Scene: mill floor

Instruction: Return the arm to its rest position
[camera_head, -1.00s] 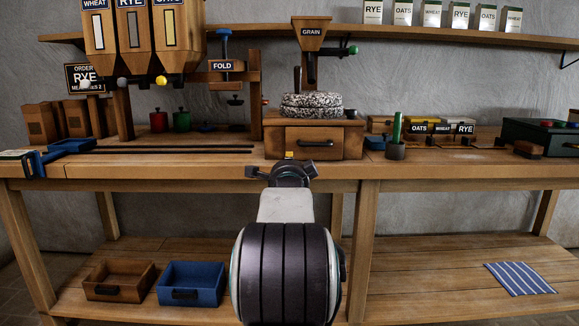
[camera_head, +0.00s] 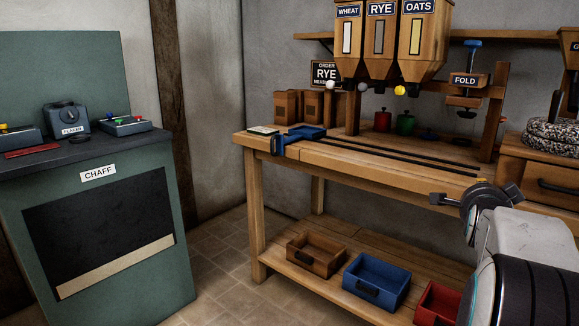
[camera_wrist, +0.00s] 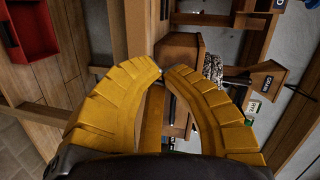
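My gripper (camera_wrist: 162,71) fills the lower part of the wrist view. Its two yellow ribbed fingers bow outward and come together at the tips, with nothing seen held between them. In the head view my gripper (camera_head: 484,188) is at the lower right, in front of the workbench, and its fingers are mostly hidden there by the wrist. My arm reaches up from the lower right corner, apart from the workbench (camera_head: 345,157) as far as I can see.
A green chaff cabinet (camera_head: 188,245) stands at the left, with open floor (camera_head: 222,262) between it and the bench. A wooden drawer (camera_head: 316,262), a blue drawer (camera_head: 372,291) and a red drawer (camera_head: 437,305) sit on the lower shelf. Grain hoppers (camera_head: 380,45) hang above.

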